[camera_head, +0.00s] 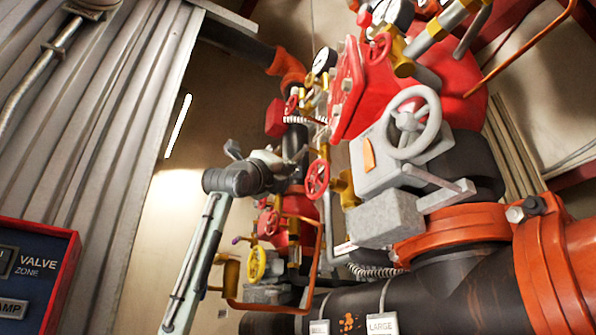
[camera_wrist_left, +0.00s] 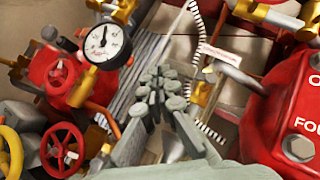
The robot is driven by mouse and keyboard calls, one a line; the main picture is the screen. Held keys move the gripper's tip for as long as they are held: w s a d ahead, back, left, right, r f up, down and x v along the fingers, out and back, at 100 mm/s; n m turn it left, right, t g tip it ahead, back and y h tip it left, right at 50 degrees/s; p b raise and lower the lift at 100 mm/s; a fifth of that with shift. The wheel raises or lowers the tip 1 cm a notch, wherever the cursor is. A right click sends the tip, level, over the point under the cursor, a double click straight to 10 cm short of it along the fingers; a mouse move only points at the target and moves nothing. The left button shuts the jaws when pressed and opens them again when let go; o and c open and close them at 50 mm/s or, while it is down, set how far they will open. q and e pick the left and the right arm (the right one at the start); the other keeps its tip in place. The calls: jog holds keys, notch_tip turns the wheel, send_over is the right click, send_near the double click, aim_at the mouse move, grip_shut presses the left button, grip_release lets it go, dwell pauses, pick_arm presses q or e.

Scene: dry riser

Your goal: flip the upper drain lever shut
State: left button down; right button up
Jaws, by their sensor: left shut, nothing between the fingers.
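My left gripper (camera_head: 303,156) reaches in from the left in the head view, in front of the red and brass pipework. Its fingers are shut and empty in the left wrist view (camera_wrist_left: 163,88). In that view a grey lever (camera_wrist_left: 240,76) with a brass fitting (camera_wrist_left: 203,92) is right of the fingertips, apart from them in the picture. I cannot tell for sure whether it is the upper drain lever. My right gripper is not in view.
A red handwheel (camera_head: 317,180) is just right of the gripper, and a yellow handwheel (camera_head: 257,263) is below. A large grey handwheel (camera_head: 410,122) and grey box are further right. A pressure gauge (camera_wrist_left: 106,45) is left of the fingers. Bare wall (camera_head: 180,215) lies left.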

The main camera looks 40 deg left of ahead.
pick_arm(q)
jog(key=shift+w+f, duration=0.1)
jog(key=shift+w, duration=0.05)
jog(key=v, duration=1.2)
jog(key=shift+a, duration=0.1)
dwell(0.5)
